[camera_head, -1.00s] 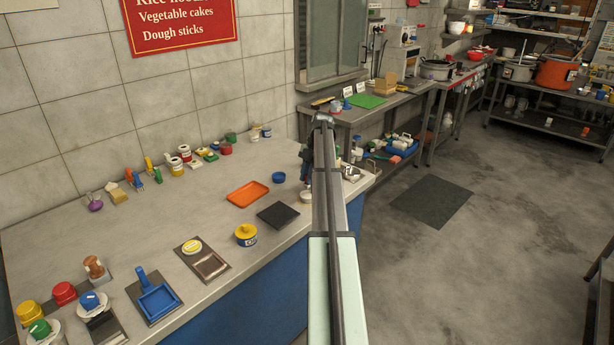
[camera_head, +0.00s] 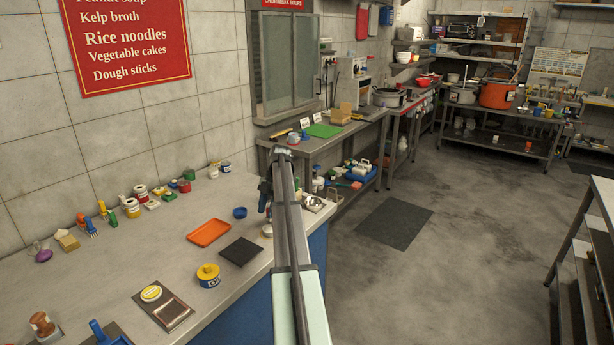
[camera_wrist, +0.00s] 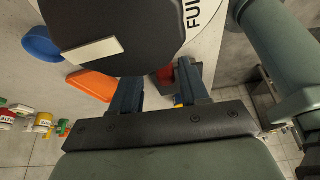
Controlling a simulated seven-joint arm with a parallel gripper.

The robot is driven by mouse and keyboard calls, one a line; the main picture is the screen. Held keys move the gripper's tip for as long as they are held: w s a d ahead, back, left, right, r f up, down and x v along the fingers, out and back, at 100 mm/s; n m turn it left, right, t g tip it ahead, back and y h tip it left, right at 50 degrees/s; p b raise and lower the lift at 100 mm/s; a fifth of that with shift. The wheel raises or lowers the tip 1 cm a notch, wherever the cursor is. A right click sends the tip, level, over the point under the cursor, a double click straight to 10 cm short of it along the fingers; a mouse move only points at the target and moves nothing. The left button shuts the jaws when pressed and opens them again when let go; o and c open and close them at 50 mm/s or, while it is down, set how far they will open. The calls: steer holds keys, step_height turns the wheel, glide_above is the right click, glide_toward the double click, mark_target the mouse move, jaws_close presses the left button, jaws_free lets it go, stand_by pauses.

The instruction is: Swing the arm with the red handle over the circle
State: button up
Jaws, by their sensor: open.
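In the wrist view a small dark red piece (camera_wrist: 164,74), perhaps the red handle, shows between the two blue fingers of my gripper (camera_wrist: 158,80). The fingers are apart, and I cannot tell whether they touch it. A large dark rounded plate (camera_wrist: 115,30) with a pale strip covers the upper part of that view and hides what the red piece joins. A white surface with black lettering (camera_wrist: 205,14) lies beside it; I cannot make out the circle. In the head view my gripper (camera_head: 265,195) is at the right end of the counter, mostly hidden behind my arm.
An orange tray (camera_head: 208,232), a blue bowl (camera_head: 240,212), a dark square mat (camera_head: 240,251) and a yellow-lidded tin (camera_head: 208,276) stand left of my gripper on the counter (camera_head: 110,275). A steel bowl piece (camera_head: 313,204) is to its right. The floor beyond is open.

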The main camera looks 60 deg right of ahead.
steer(key=w+d+m+t+h, duration=0.4)
steer(key=w+m, duration=0.3)
steer(key=m, duration=0.5)
steer(key=s+d+r+y, duration=0.1)
steer(key=s+d+r, duration=0.1)
steer(key=r, duration=0.4)
steer(key=s+d+r, duration=0.1)
steer(key=s+r, duration=0.2)
steer(key=r, duration=0.4)
steer(key=w+d+m+t+h, duration=0.1)
steer(key=w+d+m+h, duration=0.25)
steer(key=d+m, duration=0.6)
steer(key=s+d+f+m+h, duration=0.3)
steer(key=s+d+m, duration=0.2)
steer(key=s+d, duration=0.6)
steer(key=shift+d+f+g+h, duration=0.25)
steer(key=shift+f+g+h, duration=0.05)
steer(key=shift+g+h, duration=0.1)
